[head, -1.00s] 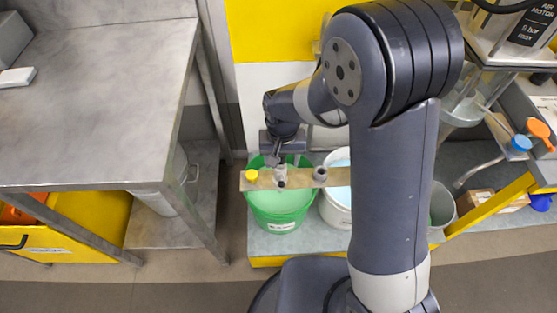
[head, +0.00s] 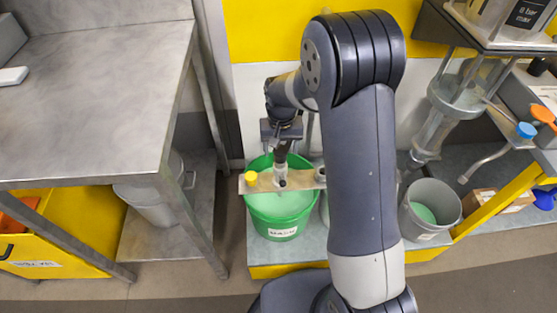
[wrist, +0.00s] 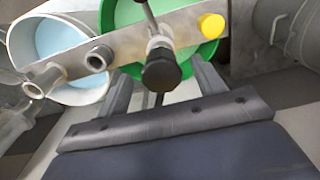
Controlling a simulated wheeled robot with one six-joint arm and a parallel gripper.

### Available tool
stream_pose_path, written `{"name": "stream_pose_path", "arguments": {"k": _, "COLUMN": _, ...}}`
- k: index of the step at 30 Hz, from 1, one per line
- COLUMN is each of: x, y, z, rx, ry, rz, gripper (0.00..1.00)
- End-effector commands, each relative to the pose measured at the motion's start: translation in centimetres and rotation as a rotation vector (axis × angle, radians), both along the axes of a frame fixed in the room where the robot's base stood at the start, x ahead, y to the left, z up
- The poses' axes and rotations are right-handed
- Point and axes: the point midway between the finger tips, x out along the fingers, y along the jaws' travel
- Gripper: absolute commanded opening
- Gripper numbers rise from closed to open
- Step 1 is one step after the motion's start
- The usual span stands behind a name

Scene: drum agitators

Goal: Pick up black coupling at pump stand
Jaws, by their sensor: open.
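The black coupling (wrist: 161,73) shows in the wrist view as a dark round end on a pale metal fitting, at the metal bar (wrist: 130,40) across the green bucket (wrist: 190,58). My gripper (wrist: 160,84) is open, with one finger on each side of the coupling in that view. Whether the fingers touch it cannot be told. In the head view my gripper (head: 283,143) points down above the bar (head: 264,183), over the green bucket (head: 282,228). My gripper's dark parts make the coupling hard to pick out there.
A yellow cap (head: 251,178) sits on the bar's left end. A white bucket with blue liquid (wrist: 60,38) stands beside the green one. A grey bucket (head: 430,207) stands right of my arm. A steel table (head: 95,110) fills the left.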

Motion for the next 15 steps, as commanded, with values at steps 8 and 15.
{"name": "stream_pose_path", "arguments": {"k": 8, "x": -0.2, "y": 0.2, "z": -3.4, "rx": -0.001, "ry": 0.002, "rz": 0.001, "gripper": 0.65}}
{"name": "stream_pose_path", "arguments": {"k": 15, "x": -0.1, "y": 0.2, "z": -5.5, "rx": 0.0, "ry": -0.001, "rz": 0.0, "gripper": 0.65}}
